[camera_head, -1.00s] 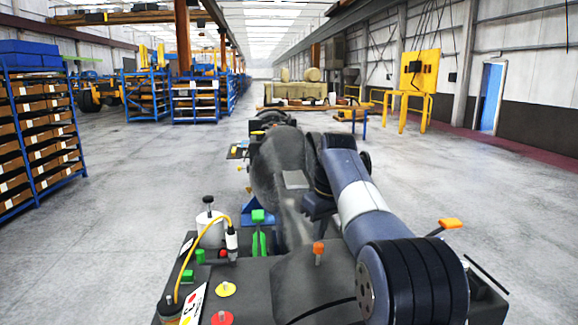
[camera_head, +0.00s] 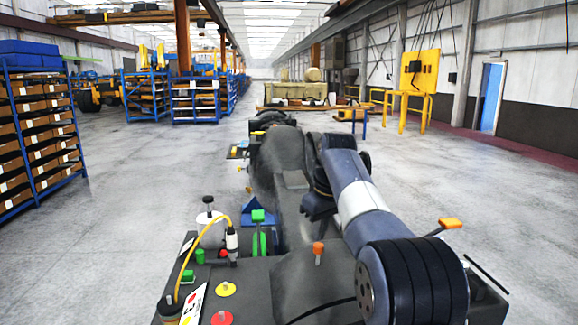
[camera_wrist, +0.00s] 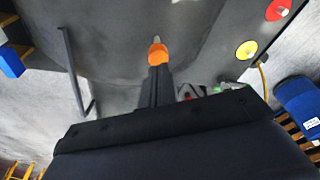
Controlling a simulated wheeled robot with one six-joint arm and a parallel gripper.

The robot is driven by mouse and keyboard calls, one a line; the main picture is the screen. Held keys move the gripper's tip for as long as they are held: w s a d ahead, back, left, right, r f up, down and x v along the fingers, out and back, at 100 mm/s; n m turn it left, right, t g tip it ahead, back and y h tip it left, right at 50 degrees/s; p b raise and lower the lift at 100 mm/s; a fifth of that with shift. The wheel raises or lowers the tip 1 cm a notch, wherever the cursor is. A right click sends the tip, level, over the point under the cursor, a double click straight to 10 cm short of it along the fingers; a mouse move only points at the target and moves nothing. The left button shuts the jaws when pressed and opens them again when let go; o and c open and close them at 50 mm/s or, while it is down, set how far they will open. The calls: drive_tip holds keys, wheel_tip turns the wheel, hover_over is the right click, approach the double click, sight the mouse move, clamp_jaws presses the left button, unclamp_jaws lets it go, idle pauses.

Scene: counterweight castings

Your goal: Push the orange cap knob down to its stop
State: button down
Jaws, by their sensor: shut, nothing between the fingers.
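The orange cap knob (camera_head: 319,248) sits on a short metal stem that stands up from the dark machine top, in front of my arm in the head view. In the wrist view the orange cap (camera_wrist: 158,53) is right at the ends of my fingers, with its pale stem showing just above it. My gripper (camera_wrist: 159,70) is shut and empty, its fingers pointing at the cap. The fingers overlap the cap in that view, so I cannot tell whether they touch it.
A yellow button (camera_head: 225,289) and a red button (camera_head: 222,318) lie left of the knob. Green levers (camera_head: 258,236) and a yellow cable (camera_head: 186,250) stand further left. An orange-handled lever (camera_head: 450,223) is at the right. Open floor surrounds the machine.

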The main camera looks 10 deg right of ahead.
sight(318, 245)
drive_tip(key=shift+f, duration=0.1)
drive_tip(key=shift+f+b, duration=0.8)
drive_tip(key=shift+f, duration=0.6)
idle(0.4)
wheel_tip(318, 245, up, 3)
drive_tip(key=p, duration=0.3)
idle(0.4)
drive_tip(key=shift+r, duration=2.5)
drive_tip(key=shift+f, duration=0.1)
